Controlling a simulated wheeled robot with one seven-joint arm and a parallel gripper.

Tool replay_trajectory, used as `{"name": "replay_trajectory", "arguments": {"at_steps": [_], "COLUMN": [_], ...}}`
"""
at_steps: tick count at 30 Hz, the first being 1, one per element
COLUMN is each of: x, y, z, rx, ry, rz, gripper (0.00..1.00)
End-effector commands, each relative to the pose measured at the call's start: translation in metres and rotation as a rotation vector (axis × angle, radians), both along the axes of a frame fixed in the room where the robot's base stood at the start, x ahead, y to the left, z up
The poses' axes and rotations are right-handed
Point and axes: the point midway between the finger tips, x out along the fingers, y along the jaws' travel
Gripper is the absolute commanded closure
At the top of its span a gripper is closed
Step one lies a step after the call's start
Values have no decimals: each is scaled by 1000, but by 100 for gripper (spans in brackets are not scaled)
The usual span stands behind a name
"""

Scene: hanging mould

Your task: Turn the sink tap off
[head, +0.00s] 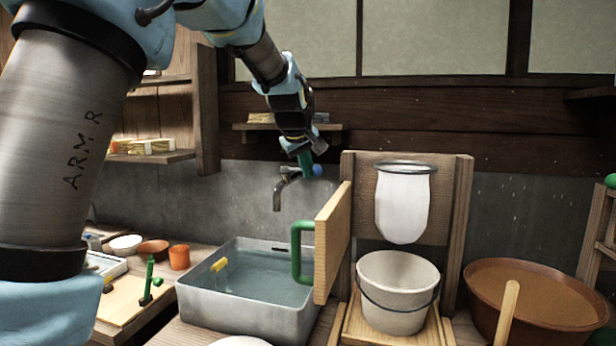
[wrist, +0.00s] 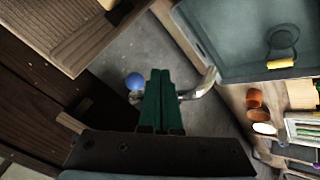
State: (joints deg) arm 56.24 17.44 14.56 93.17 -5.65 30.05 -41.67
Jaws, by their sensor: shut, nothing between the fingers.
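The sink tap (head: 278,193) is a grey metal spout on the back wall, curving down above the sink; it also shows in the wrist view (wrist: 207,82). Its round blue knob (head: 317,170) shows just right of my fingers, and left of them in the wrist view (wrist: 134,81). My gripper (head: 305,161) has green fingers pressed together, with nothing between them; they also show in the wrist view (wrist: 160,80). The fingers are over or beside the tap body and hide part of it. I cannot tell whether they touch it. I see no clear water stream below the spout.
The grey sink (head: 206,305) holds water and a yellow piece on its wall. A wooden panel with a green handle (head: 303,252) stands upright at the sink's right. A white bucket (head: 398,290) and hanging white bag (head: 402,208) are further right. A wooden shelf (head: 335,127) is behind my gripper.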

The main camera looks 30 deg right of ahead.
Motion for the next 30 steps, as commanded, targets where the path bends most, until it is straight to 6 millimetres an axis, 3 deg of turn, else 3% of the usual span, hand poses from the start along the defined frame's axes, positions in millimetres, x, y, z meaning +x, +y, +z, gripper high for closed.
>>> {"name": "replay_trajectory", "arguments": {"at_steps": [12,20,26,29,30], "x": [-39,-50,-45,-33,-27], "y": [11,14,26,56,74], "z": [47,61,52,28,13], "rx": [-3,0,18,65,92], "ry": [-1,1,6,18,25], "rz": [0,1,7,15,18], "gripper": [100,100,100,100,100]}}
